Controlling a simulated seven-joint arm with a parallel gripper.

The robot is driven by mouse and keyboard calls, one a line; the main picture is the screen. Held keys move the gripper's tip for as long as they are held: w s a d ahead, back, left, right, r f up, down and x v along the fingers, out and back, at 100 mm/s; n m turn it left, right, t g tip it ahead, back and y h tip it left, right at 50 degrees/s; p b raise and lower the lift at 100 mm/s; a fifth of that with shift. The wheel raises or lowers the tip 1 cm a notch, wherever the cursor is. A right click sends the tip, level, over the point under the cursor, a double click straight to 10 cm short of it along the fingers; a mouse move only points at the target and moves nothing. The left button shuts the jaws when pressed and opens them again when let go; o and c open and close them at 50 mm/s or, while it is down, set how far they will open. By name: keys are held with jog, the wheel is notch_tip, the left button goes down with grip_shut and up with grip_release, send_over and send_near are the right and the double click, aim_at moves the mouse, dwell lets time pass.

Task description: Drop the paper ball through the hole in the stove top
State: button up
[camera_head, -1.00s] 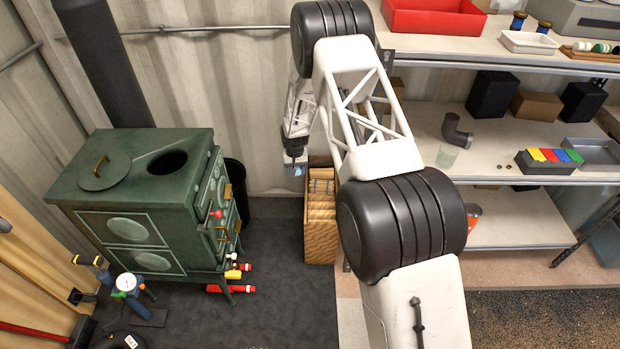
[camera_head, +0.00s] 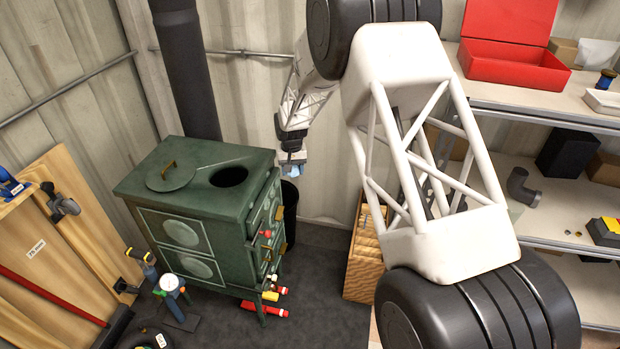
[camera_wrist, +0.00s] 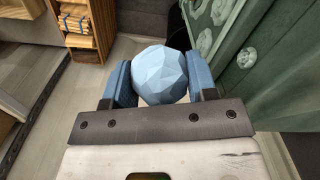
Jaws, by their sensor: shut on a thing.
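The paper ball (camera_wrist: 160,74) is faceted and pale blue. In the wrist view my gripper (camera_wrist: 160,85) is shut on it, with a blue finger on each side. The green stove (camera_head: 190,240) stands at the left. Its top has an open dark round hole (camera_head: 229,176). A round lid (camera_head: 170,176) with a brass handle lies on the top, left of the hole. The stove's green side also shows in the wrist view (camera_wrist: 255,60).
A black stovepipe (camera_head: 187,80) rises behind the stove. A dark bin (camera_head: 290,215) stands at its right. A wooden crate (camera_head: 362,265) stands farther right, before shelves with a red box (camera_head: 510,66). Red cylinders (camera_head: 264,308) and tools lie on the floor.

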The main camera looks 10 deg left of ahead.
jog(key=s+a+r+n, duration=0.1)
jog(key=s+a+r, duration=0.4)
jog(key=a, duration=0.5)
jog(key=s+a+r+n, duration=0.1)
jog(key=s+a+r, duration=0.3)
jog(key=a+r, duration=0.5)
jog(key=shift+s+a+r+n, duration=0.15)
jog(key=shift+s+a+n, duration=0.15)
jog(key=shift+s+a, duration=0.15)
jog(key=shift+w+f, duration=0.1)
jog(key=shift+f, duration=0.1)
notch_tip(320, 180, down, 8)
dwell(0.7)
jog(key=shift+f, duration=0.1)
jog(key=o, duration=1)
